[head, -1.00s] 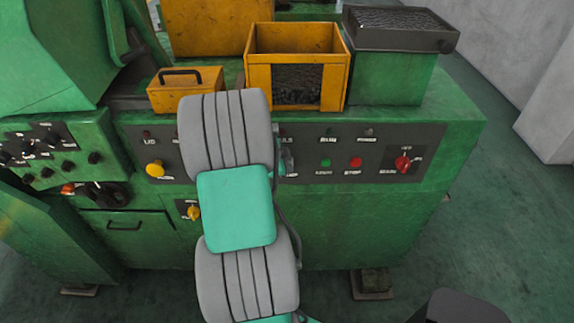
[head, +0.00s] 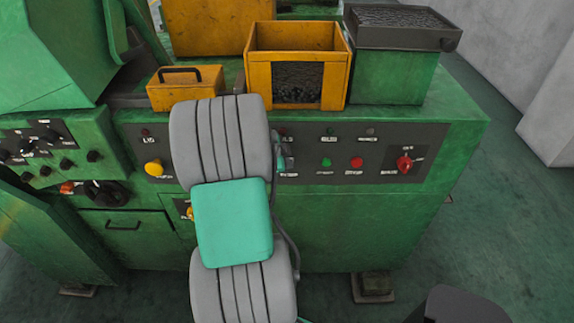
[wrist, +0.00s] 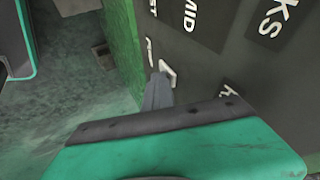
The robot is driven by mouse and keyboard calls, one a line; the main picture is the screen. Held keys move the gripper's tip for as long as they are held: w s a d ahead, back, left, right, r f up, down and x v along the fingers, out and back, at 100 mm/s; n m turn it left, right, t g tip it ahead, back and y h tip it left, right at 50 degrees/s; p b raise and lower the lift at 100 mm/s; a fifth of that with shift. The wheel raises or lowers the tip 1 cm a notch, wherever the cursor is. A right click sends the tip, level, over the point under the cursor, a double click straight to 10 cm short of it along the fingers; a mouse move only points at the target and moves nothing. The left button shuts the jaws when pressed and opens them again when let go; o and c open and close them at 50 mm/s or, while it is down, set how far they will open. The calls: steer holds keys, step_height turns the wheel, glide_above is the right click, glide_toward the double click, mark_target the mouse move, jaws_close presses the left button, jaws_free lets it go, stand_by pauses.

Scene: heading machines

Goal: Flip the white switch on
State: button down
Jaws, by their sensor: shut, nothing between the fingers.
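The white switch (wrist: 168,73) is a small white lever on the dark panel in the wrist view. Printed labels surround it. My gripper (wrist: 158,84) is shut and empty, its narrow grey fingertips right beside the switch and overlapping its lower left side in the picture. I cannot tell whether they touch it. In the head view my grey and teal arm covers the middle of the panel and hides the switch. Only a small part of my gripper shows at the arm's right edge there.
The dark control panel (head: 309,167) on the green machine also carries a yellow knob (head: 153,169), a green button (head: 326,163), a red button (head: 357,163) and a red rotary switch (head: 404,164). Yellow bins stand on top. Floor is open to the right.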

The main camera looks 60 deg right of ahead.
steer(key=shift+r, duration=0.1)
steer(key=a+r+b, duration=0.3)
steer(key=a+r, duration=0.4)
steer(key=a, duration=0.3)
steer(key=shift+s+r, duration=0.2)
steer(key=shift+s, duration=0.2)
steer(key=shift+a, duration=0.1)
